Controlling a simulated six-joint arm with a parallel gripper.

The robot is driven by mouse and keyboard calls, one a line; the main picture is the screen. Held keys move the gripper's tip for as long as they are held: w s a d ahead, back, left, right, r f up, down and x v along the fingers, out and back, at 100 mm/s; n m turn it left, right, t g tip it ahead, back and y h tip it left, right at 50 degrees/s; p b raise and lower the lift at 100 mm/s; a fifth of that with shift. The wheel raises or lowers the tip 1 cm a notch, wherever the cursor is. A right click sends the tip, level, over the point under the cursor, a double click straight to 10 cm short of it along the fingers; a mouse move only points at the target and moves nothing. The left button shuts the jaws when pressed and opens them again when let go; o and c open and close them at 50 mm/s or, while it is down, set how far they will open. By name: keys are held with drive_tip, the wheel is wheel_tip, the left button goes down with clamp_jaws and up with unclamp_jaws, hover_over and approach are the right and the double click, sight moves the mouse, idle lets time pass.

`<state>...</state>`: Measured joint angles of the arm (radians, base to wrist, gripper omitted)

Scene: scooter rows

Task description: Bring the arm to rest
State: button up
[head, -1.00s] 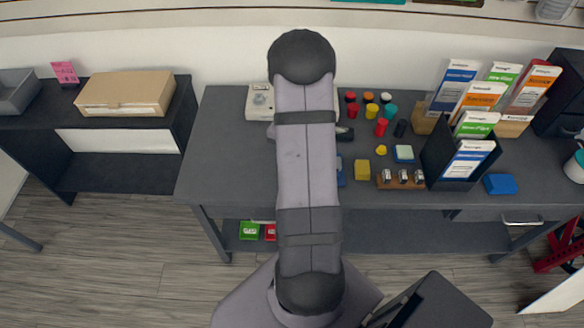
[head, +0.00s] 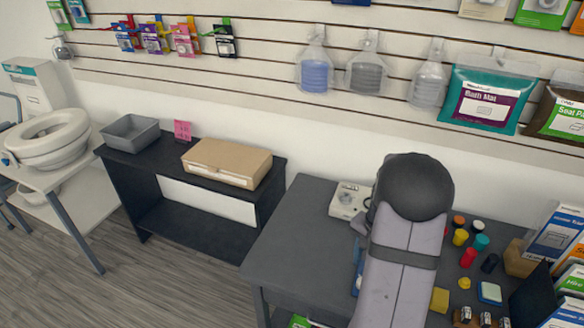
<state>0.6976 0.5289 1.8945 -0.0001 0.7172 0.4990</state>
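My arm (head: 400,270) rises from the bottom of the head view and stands in front of the grey table. Its dark rounded joint (head: 415,187) is at the top, beside a white device with a dial. My gripper is not clearly in view; it is hidden behind or beyond the arm's upper end. I cannot see whether it holds anything.
The grey table (head: 290,240) bears a white device (head: 347,201), small coloured pieces, a yellow block (head: 439,299) and brochures (head: 556,232) at right. A black shelf (head: 225,193) holds a cardboard box (head: 227,163) and grey bin (head: 130,132). Open floor lies at lower left.

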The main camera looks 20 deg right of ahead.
drive_tip(key=shift+n, duration=0.3)
drive_tip(key=shift+n, duration=0.3)
drive_tip(key=shift+s+a+f+n, duration=0.15)
drive_tip(key=shift+s+a+n, duration=0.05)
drive_tip(key=shift+n, duration=0.4)
drive_tip(key=s+a+f+n+g+y, duration=0.15)
drive_tip(key=s+a+n, duration=0.25)
drive_tip(key=s+a, duration=0.5)
drive_tip(key=a+r+n+t+h+p, duration=0.1)
drive_tip(key=a+r+n, duration=0.35)
drive_tip(key=a, duration=0.35)
drive_tip(key=a+r+n+t+h+p, duration=0.1)
drive_tip(key=a+r+n+p, duration=0.15)
drive_tip(key=a+r, duration=0.5)
wheel_tip(320, 180, down, 50)
drive_tip(key=a+b, duration=0.1)
drive_tip(key=b, duration=4.8)
drive_tip(key=shift+w+a+r, duration=0.15)
drive_tip(key=shift+r, duration=0.05)
